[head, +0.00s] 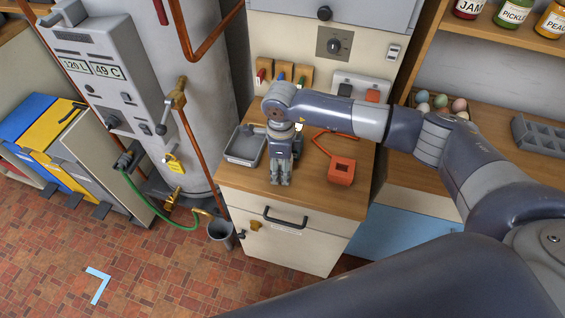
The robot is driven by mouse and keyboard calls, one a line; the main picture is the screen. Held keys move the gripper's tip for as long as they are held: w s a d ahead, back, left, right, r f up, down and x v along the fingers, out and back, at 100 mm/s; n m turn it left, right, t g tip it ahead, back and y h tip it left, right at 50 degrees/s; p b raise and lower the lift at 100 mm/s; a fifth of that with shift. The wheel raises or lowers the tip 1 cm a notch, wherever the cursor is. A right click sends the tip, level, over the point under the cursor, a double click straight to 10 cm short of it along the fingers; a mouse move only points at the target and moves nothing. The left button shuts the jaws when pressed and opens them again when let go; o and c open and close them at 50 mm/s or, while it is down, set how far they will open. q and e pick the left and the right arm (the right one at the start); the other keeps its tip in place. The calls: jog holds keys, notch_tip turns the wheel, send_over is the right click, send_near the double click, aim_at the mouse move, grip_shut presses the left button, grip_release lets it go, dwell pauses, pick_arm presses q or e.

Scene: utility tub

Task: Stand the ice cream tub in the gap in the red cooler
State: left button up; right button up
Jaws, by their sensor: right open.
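I see no ice cream tub and no red cooler in the head view. My right gripper (281,180) points down over the wooden counter top (318,196), just right of a grey tray. It is open, and its fingers look close together from this angle. I see nothing held in it. I cannot tell whether its tips touch the counter. My left gripper is out of view.
A grey tray (245,147) and an orange-red box (342,171) with a cord flank the gripper. A tall grey tank (190,60) stands left. Egg tray (440,107) and jars (510,12) are at right.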

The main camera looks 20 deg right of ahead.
jog(key=shift+c, duration=1.1)
jog(key=c, duration=0.6)
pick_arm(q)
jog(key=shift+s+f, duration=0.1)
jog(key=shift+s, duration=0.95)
pick_arm(e)
jog(key=shift+c, duration=0.5)
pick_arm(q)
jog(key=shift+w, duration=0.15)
